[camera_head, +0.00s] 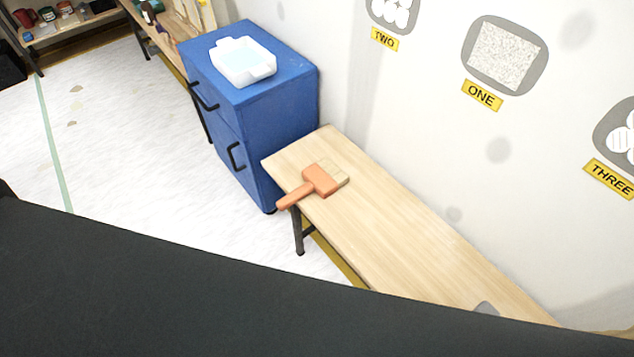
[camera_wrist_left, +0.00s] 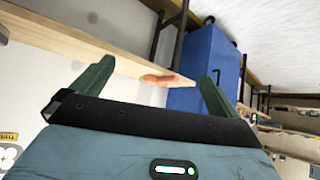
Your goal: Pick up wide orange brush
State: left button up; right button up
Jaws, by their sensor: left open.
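In the left wrist view, part of the orange brush (camera_wrist_left: 160,80) shows at the edge of the bench (camera_wrist_left: 70,38). My left gripper (camera_wrist_left: 156,70) is open, its two green fingers wide apart with nothing between them. The brush appears beyond the fingertips, apart from them. Neither gripper shows in the head view.
The wall (camera_head: 400,130) with yellow labels runs behind the bench. The pale floor (camera_head: 130,140) to the left is clear.

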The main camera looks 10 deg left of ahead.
aim_at(324, 177)
jog(key=i+j, duration=0.15)
jog(key=j, duration=0.2)
jog(key=i+j, duration=0.15)
jog(key=j, duration=0.2)
jog(key=i+j, duration=0.1)
jog(key=j, duration=0.25)
jog(key=i+j, duration=0.15)
jog(key=j, duration=0.2)
jog(key=i+j, duration=0.15)
jog(key=j, duration=0.2)
jog(key=z, duration=1.7)
